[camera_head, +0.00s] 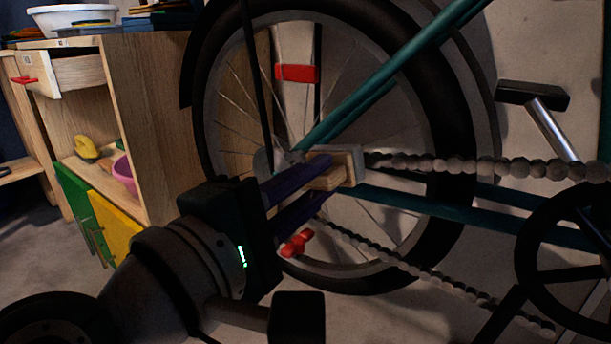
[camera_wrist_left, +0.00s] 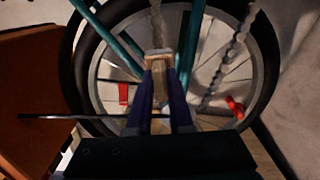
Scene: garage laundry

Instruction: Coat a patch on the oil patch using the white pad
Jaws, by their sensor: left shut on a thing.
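My left gripper (camera_head: 322,178) is shut on a block-shaped pad (camera_head: 349,164) with a wooden body and a pale end face. In the left wrist view the pad (camera_wrist_left: 157,54) sticks out beyond the fingertips of my left gripper (camera_wrist_left: 160,92). In the head view the pad appears at the left end of the upper run of the bicycle chain (camera_head: 480,166). I cannot tell whether they touch. The chain also shows in the wrist view (camera_wrist_left: 227,62). No oil patch can be made out clearly. My right gripper is not in view.
The bicycle's rear wheel (camera_head: 455,110), teal frame (camera_head: 395,75) and crank wheel (camera_head: 525,235) crowd the space around my gripper. A red reflector (camera_head: 297,73) sits on the spokes. A wooden cabinet (camera_head: 150,120) with an open drawer (camera_head: 75,73) stands left.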

